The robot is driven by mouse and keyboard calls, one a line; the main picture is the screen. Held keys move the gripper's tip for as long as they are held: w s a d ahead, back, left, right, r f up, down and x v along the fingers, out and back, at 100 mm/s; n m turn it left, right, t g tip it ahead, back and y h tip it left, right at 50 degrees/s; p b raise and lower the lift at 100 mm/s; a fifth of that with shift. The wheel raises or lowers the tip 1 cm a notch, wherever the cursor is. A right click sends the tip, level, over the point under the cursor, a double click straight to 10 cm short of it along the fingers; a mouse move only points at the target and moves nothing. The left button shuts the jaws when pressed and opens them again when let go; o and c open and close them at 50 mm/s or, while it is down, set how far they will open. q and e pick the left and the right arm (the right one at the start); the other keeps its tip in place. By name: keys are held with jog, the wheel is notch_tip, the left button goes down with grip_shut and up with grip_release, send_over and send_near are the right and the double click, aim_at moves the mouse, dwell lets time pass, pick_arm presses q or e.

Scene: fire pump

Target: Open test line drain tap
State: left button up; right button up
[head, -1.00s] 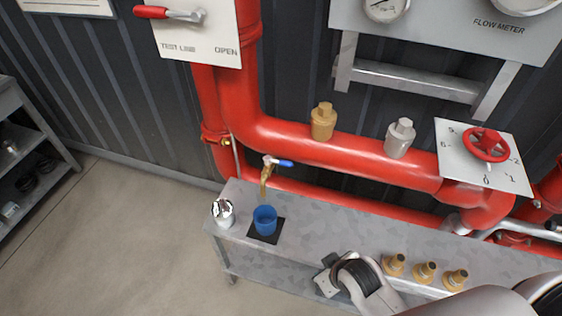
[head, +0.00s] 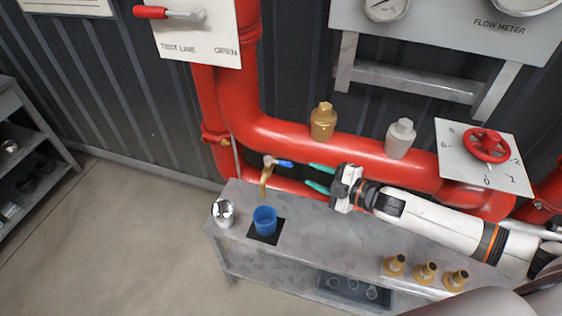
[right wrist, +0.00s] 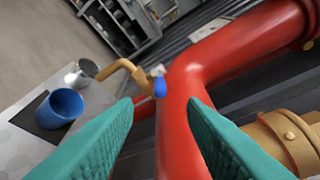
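The drain tap (head: 267,174) is a small brass tap with a blue lever (head: 285,163) pointing right, fixed by the red pipe. In the right wrist view the tap (right wrist: 118,68) curves down at left, with its blue lever (right wrist: 160,87) end-on near the middle. My right gripper (head: 320,178) has green fingers, held just right of the lever. The fingers are apart with nothing between them, and the lever lies beyond their tips. A blue cup (head: 265,219) stands on a black mat (head: 262,238) below the spout. My left gripper is not in view.
A metal can (head: 223,213) stands left of the cup on the grey bench (head: 300,256). Several brass fittings (head: 425,272) stand at the bench's right. The large red pipe (head: 280,134) runs close behind my right gripper. A test line lever (head: 168,13) is at upper left.

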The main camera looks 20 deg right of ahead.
aim_at(280, 162)
jog(key=p+x, duration=0.1)
jog(key=x, duration=1.1)
jog(key=shift+p, duration=0.4)
grip_shut()
